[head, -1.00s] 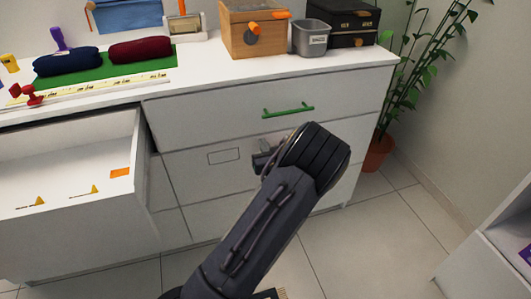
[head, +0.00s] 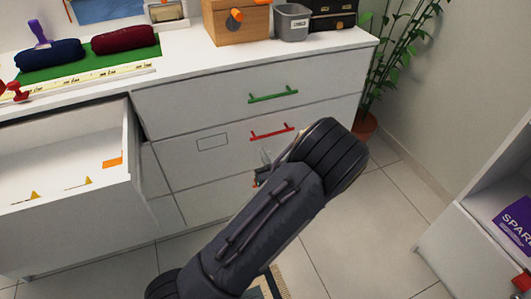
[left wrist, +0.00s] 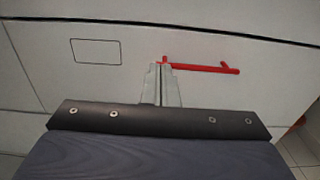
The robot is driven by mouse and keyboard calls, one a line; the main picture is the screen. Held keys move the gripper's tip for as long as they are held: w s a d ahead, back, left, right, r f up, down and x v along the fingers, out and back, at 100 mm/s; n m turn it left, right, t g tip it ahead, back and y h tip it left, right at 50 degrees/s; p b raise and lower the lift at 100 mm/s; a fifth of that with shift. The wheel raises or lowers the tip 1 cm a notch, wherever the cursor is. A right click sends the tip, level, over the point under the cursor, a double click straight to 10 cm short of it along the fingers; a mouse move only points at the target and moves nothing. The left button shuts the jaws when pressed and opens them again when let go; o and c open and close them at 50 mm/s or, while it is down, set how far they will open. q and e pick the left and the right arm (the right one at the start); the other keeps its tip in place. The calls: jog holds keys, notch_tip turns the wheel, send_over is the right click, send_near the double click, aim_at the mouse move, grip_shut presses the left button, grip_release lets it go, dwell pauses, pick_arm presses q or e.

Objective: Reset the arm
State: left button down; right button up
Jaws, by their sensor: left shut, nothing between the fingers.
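My left arm rises from the bottom of the head view. Its gripper (head: 262,172) is mostly hidden behind the wrist, in front of the white chest of drawers (head: 170,103). In the left wrist view the two grey fingers (left wrist: 161,82) are together with nothing between them. Their tips overlap the left end of the red handle (left wrist: 205,67); I cannot tell whether they touch it. In the head view the red handle (head: 272,132) sits above the gripper, on the drawer below the one with the green handle (head: 273,95). My right gripper is not in view.
An open drawer (head: 60,225) juts out at the left. Rolled cloths, a wooden box (head: 220,27) and a grey bin (head: 291,25) stand on top. A potted plant (head: 365,124) is at the right. A white shelf (head: 463,240) stands at the lower right.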

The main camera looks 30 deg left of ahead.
pick_arm(q)
jog(key=shift+s+a, duration=0.1)
jog(key=s+a+r+n+g+h, duration=0.1)
jog(key=s+a+n+g+h, duration=0.15)
jog(key=s+n+g, duration=0.5)
jog(key=s+a+n+g+h, duration=0.2)
jog(key=s+a+n+g, duration=0.25)
jog(key=s+n, duration=0.45)
jog(key=s+d+r+n+h, duration=0.2)
jog(key=s+d+n+h, duration=0.35)
jog(key=s+h, duration=0.2)
jog(key=s+d+r+n+t+h, duration=0.4)
jog(key=d+r+n+t+h, duration=0.2)
jog(key=d+r, duration=0.35)
notch_tip(320, 180, up, 24)
jog(key=d+p, duration=0.1)
jog(key=p, duration=2.4)
jog(key=shift+s+r, duration=0.15)
jog(key=shift+r, duration=0.05)
jog(key=shift+d, duration=0.1)
